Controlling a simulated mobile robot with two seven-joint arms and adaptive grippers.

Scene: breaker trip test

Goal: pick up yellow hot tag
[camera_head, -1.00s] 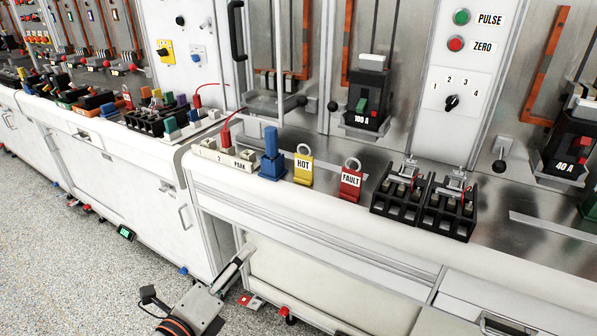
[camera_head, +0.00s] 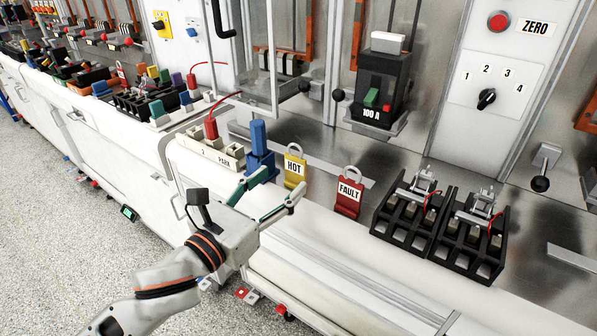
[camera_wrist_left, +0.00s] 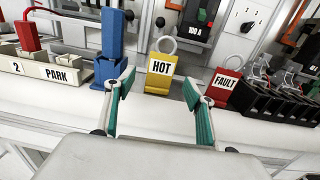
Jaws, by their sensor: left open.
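The yellow HOT tag (camera_head: 294,170) stands upright on the bench ledge, with a grey ring at its top. It also shows in the left wrist view (camera_wrist_left: 158,76), just beyond and between the fingertips. My left gripper (camera_head: 273,190) is open and empty, in front of the tag and apart from it. Its green-padded fingers also show in the left wrist view (camera_wrist_left: 160,88). My right gripper is not in view.
A blue block (camera_head: 260,155) stands left of the tag, near the white PARK strip (camera_head: 212,154). A red FAULT tag (camera_head: 348,196) stands to its right, then black terminal blocks (camera_head: 412,215). The 100 A breaker (camera_head: 380,88) is behind.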

